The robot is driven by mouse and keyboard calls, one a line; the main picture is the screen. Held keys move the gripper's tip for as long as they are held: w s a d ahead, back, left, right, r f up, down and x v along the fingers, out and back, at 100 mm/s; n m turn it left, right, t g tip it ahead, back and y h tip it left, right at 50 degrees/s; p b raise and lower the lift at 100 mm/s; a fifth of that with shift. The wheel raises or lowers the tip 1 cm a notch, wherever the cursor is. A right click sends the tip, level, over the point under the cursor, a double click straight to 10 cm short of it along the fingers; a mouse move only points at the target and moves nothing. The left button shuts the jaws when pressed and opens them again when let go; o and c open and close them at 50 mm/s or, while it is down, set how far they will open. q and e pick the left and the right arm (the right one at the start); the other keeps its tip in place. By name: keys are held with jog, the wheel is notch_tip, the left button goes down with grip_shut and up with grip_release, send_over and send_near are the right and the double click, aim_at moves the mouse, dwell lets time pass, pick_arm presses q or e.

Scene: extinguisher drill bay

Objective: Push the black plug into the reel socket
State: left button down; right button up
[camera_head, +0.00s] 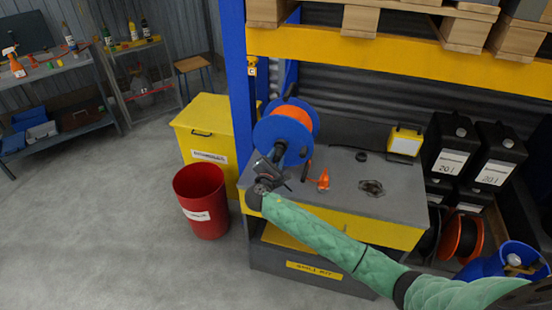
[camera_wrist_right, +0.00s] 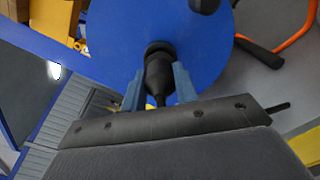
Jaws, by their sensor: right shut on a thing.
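The cable reel (camera_head: 287,128), with blue flanges and an orange cable drum, stands on the grey bench top at its left end. Its blue flange (camera_wrist_right: 200,40) fills the upper middle of the right wrist view. My right gripper (camera_head: 277,156) is at the front face of the reel. In the right wrist view its two fingers (camera_wrist_right: 158,84) are shut on the black plug (camera_wrist_right: 157,70). The plug's front end meets a dark round part at the flange, the reel socket (camera_wrist_right: 158,47). I cannot tell how deep the plug sits. My left gripper is not in view.
On the bench (camera_head: 345,195) lie an orange clamp-like tool (camera_head: 323,180), a dark metal part (camera_head: 371,187) and a black ring (camera_head: 361,156). A yellow work light (camera_head: 405,141) stands behind. A blue post (camera_head: 238,80) rises left of the reel. A red bin (camera_head: 203,200) stands on the floor.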

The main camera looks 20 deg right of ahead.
jog(key=shift+w+d, duration=0.1)
jog(key=shift+w, duration=0.1)
jog(key=shift+w+d, duration=0.3)
jog(key=shift+w, duration=0.2)
jog(key=shift+w+d, duration=0.1)
jog(key=o, duration=1.1)
jog(key=shift+o, duration=0.3)
jog(key=shift+s+a, duration=0.25)
jog(key=shift+s, duration=0.1)
jog(key=shift+p+v, duration=0.4)
jog(key=shift+v, duration=0.6)
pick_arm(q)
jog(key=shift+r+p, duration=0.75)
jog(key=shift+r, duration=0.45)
pick_arm(e)
jog(key=v, duration=0.6)
